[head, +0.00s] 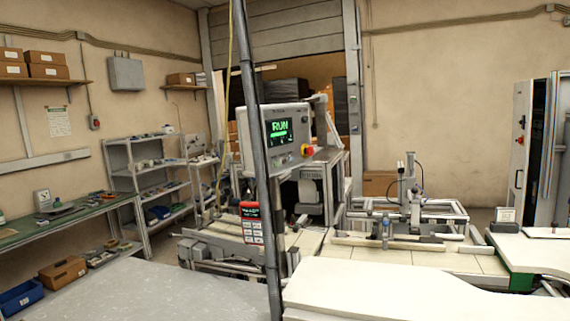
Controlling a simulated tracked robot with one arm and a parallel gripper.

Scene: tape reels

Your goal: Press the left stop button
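A red stop button on a yellow surround (307,151) sits at the lower right of a grey control panel (252,125). The panel's screen (279,131) shows RUN in green. A small grey box with a reddish front (94,122) is on the left wall; it is too small to tell whether it is a stop button. A small red spot (521,122) shows on the cabinet at the far right, also too small to make out. My gripper is not in view, and nothing is seen touching any button.
A dark upright pole (262,200) crosses the view in front of the panel's left part. A grey surface (150,290) and a white worktop (390,290) fill the foreground. A green bench (60,228) and shelves (150,165) stand left; machinery (410,205) stands right of centre.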

